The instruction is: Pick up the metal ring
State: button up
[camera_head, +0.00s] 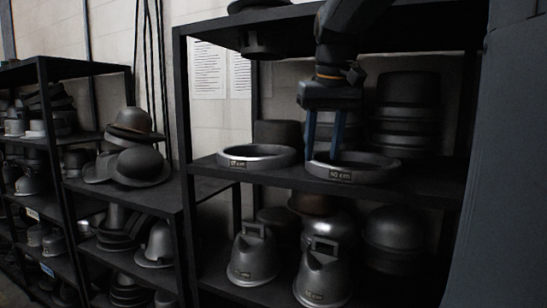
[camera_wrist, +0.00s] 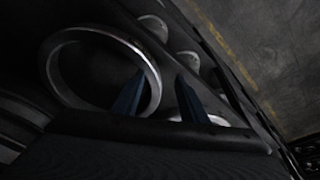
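Two metal rings lie flat on the middle shelf board in the head view. The right metal ring (camera_head: 385,173) has a tag that seems to read 60 cm. The left metal ring (camera_head: 279,158) has a similar tag. My gripper (camera_head: 324,153) points down at the left part of the right ring, fingers apart and empty. In the wrist view my gripper (camera_wrist: 158,108) is open. The right ring (camera_wrist: 60,88) fills the left there, with its near rim between the blue fingertips as seen. Contact cannot be told. A bright arc, probably the left ring (camera_wrist: 219,121), shows beyond the other finger.
Stacked dark hat forms (camera_head: 408,100) stand behind the right ring. Metal hat moulds (camera_head: 252,258) fill the shelf below. A left rack (camera_head: 160,192) holds more hats. The shelf's front edge borders open floor (camera_wrist: 270,50).

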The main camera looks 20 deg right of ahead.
aim_at(313, 160)
jog(key=shift+w+d+p, duration=0.25)
jog(key=shift+w, duration=0.55)
jog(key=shift+w+d+p, duration=0.2)
jog(key=shift+w+p, duration=0.05)
jog(key=shift+w, duration=0.5)
jog(key=shift+w+d+p, duration=0.2)
jog(key=shift+w+p, duration=0.1)
jog(key=shift+w, duration=0.35)
jog(key=shift+w+d+p, duration=0.2)
jog(key=shift+w+p, duration=0.05)
jog(key=shift+w, duration=0.35)
jog(key=shift+x, duration=1)
jog(key=shift+w+f+p, duration=0.3)
jog(key=shift+f, duration=0.25)
jog(key=shift+d+r, duration=0.1)
grip_shut()
